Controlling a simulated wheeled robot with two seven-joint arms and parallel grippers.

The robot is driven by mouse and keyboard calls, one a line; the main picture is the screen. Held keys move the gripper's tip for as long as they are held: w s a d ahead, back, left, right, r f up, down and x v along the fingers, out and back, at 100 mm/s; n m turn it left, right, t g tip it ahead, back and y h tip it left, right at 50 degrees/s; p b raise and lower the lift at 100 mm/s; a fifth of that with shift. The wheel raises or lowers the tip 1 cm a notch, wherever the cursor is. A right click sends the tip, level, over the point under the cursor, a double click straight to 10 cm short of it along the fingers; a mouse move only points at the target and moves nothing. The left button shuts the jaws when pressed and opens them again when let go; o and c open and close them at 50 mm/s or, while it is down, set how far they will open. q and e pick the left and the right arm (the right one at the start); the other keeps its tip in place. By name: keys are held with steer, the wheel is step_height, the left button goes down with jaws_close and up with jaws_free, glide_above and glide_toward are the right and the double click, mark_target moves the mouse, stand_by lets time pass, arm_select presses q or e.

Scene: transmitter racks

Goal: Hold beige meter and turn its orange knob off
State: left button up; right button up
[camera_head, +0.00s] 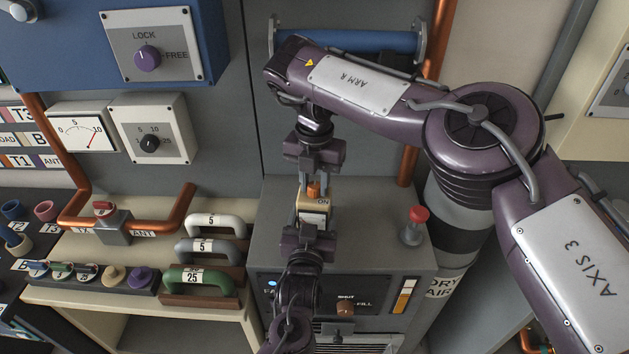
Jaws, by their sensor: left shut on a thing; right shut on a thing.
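The small beige meter (314,206) is above the grey cabinet in the middle of the head view, with a white dial face and an "ON" mark. Its orange knob (313,189) is at the meter's upper end, mostly hidden. My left gripper (311,228) comes up from below and is shut on the meter's lower end. My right gripper (314,176) comes down from above and is shut on the orange knob. The two grippers face each other with the meter between them. The knob's exact setting is hard to tell.
The grey cabinet (380,240) carries a red push button (414,222) right of the grippers. A bench at left holds several handled weights, including a green one (200,280), and a copper pipe with a red valve (104,209). A blue bar (350,41) runs behind my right arm.

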arm_select(q)
steer(key=shift+r, duration=0.1)
arm_select(e)
steer(key=shift+w+d, duration=0.1)
steer(key=shift+w, duration=0.05)
steer(key=o, duration=1)
